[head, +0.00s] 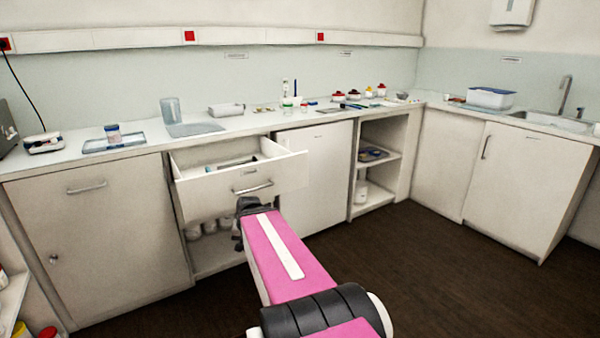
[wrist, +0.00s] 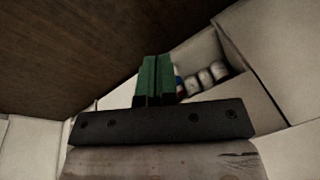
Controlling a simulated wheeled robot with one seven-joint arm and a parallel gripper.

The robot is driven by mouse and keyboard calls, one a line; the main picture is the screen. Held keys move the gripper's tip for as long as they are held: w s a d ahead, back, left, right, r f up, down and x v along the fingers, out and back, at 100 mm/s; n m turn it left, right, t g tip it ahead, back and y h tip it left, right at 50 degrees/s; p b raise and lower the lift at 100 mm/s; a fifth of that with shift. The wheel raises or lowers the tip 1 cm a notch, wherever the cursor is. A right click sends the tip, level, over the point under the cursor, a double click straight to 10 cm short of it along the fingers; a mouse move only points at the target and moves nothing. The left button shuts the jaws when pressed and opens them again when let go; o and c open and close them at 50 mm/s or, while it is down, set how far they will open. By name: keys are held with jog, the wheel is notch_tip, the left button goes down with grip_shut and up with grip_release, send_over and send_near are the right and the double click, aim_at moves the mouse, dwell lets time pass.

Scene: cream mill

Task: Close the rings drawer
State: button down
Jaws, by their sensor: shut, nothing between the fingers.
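A white drawer (head: 240,192) stands pulled out of the counter in the head view, with a metal bar handle (head: 253,187) on its front. Its label is too small to read, so I cannot confirm it is the rings drawer. A few items lie inside. My gripper (head: 246,203) is at the lower part of the drawer front, just below the handle; its fingertips are hidden in that view. In the wrist view my gripper's green fingers (wrist: 152,78) are together and hold nothing. I cannot tell whether they touch the drawer.
White jars (head: 208,227) stand in the open compartment below the drawer. A closed cupboard door (head: 100,235) is to the left and another (head: 322,175) to the right. An open shelf unit (head: 383,136) is further right. The dark floor (head: 440,265) is clear at right.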

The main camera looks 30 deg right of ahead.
jog(key=w+d+r+m+t, duration=0.15)
jog(key=d+r+m, duration=0.25)
jog(key=d+r, duration=0.55)
jog(key=d+r+m+t, duration=0.3)
jog(key=d+r+m, duration=0.25)
jog(key=d, duration=0.65)
jog(key=w+d+r+m+t, duration=0.1)
jog(key=d+r+m+t, duration=0.2)
jog(key=d+r, duration=0.65)
send_near(297, 173)
jog(key=shift+h, duration=0.4)
jog(key=x, duration=0.5)
jog(key=shift+a+f, duration=0.25)
jog(key=shift+f, duration=0.25)
jog(key=shift+w+a, duration=0.1)
jog(key=shift+w, duration=0.5)
jog(key=w, duration=2.4)
jog(key=w+a, duration=0.1)
jog(key=w, duration=1.2)
jog(key=shift+a, duration=0.1)
jog(key=shift+w+r, duration=0.1)
